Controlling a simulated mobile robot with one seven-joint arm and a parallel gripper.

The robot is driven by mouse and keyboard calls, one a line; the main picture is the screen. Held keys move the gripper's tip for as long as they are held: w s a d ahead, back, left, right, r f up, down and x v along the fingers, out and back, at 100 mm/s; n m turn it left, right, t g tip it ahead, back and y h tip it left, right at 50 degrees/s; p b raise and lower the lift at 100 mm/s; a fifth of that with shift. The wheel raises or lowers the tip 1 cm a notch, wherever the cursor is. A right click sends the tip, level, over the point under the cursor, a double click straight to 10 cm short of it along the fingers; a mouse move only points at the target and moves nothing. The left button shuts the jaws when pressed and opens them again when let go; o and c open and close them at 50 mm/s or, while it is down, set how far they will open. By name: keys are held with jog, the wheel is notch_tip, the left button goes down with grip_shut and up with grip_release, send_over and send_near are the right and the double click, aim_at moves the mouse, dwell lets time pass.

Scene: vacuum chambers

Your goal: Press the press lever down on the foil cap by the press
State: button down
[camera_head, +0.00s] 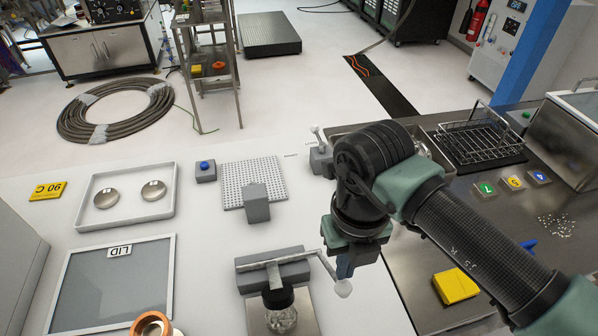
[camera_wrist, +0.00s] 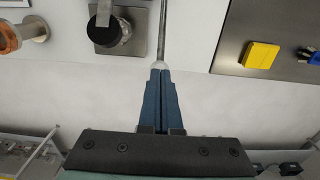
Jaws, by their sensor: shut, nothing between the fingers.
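The press (camera_head: 290,252) stands at the front middle of the white table, with a grey crossbar and a black round press head (camera_head: 278,297) over a clear jar (camera_head: 282,322). Its press lever (camera_head: 328,268) slopes down to the right and ends in a pale ball. In the wrist view the lever (camera_wrist: 163,30) runs down to my fingertips, with the black head (camera_wrist: 105,33) to its left. My gripper (camera_head: 345,270) is shut and empty, its tips right at the ball; I cannot tell whether they touch. The foil cap cannot be made out; the head covers the jar top.
A copper-coloured ring (camera_head: 151,325) lies left of the press, near a LID-marked panel (camera_head: 115,285). A tray (camera_head: 130,208) with two metal discs is further back. A yellow block (camera_head: 456,285) lies on the steel counter to the right. White table is clear just right of the press.

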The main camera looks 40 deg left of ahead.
jog(key=s+d+f+b, duration=0.2)
jog(key=d+f+b, duration=0.1)
jog(key=f+b, duration=0.6)
jog(key=shift+s+d, duration=0.2)
jog(key=shift+s, duration=0.1)
dwell(1.0)
jog(key=shift+w+a+r+p, duration=0.6)
jog(key=shift+r+p, duration=0.5)
jog(key=shift+r, duration=1.15)
jog(key=shift+w+a+r+p, duration=0.6)
jog(key=shift+r+p, duration=0.55)
jog(key=shift+r, duration=1.1)
jog(key=shift+w+a+r+p, duration=0.35)
jog(key=shift+a+r+p, duration=0.6)
jog(key=shift+r, duration=1.3)
jog(key=shift+d, duration=0.15)
